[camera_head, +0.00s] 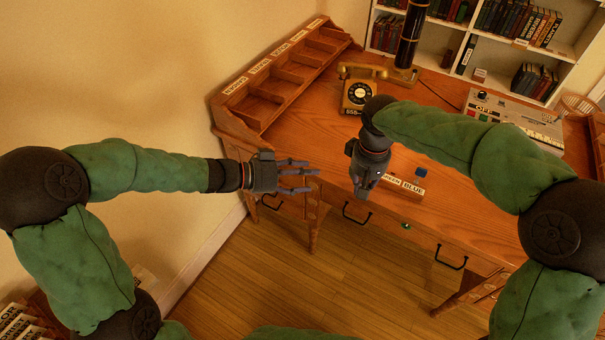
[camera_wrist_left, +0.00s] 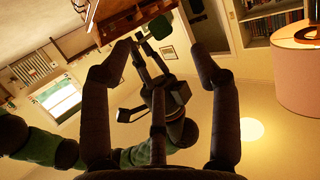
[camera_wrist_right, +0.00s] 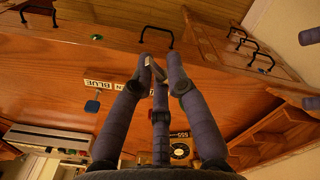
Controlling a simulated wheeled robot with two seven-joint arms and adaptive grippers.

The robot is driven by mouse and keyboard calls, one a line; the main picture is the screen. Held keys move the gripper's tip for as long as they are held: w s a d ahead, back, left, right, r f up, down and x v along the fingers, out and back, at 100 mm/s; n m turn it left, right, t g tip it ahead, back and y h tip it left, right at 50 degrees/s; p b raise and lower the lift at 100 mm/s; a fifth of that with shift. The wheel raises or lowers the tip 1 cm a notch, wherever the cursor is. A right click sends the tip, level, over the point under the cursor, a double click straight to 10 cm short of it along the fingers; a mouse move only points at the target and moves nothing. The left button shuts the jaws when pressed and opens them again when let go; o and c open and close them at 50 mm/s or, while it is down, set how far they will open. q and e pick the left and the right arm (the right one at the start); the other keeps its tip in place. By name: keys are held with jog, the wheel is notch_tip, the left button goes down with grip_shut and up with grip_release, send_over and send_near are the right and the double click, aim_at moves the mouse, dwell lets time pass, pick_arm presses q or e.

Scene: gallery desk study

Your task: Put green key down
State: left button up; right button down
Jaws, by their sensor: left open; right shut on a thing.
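My right gripper (camera_head: 362,188) points down over the front part of the desk, left of the label strip (camera_head: 405,186), which reads BLUE with another word partly hidden. In the right wrist view the gripper's fingers (camera_wrist_right: 160,66) are closed around a small pale metal piece (camera_wrist_right: 149,63), seemingly part of the green key; no green shows on it. A blue block-like thing (camera_head: 421,172) stands just behind the BLUE label; it also shows in the right wrist view (camera_wrist_right: 92,107). My left gripper (camera_head: 296,178) is open and empty at the desk's left front.
A small green spot (camera_head: 406,225) is at the desk's front edge. A yellow telephone (camera_head: 359,92) stands at the back, a grey console (camera_head: 515,115) at the right. Labelled pigeonholes (camera_head: 285,70) line the left. The desk top (camera_head: 310,130) between is clear.

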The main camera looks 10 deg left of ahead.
aim_at(350, 174)
pick_arm(q)
jog(key=x, duration=1.2)
jog(key=shift+s, duration=0.1)
jog(key=shift+c, duration=0.4)
jog(key=shift+a, duration=0.15)
jog(key=c, duration=1)
jog(key=shift+c, duration=0.6)
pick_arm(e)
jog(key=c, duration=1.1)
grip_release()
jog(key=shift+c, duration=0.2)
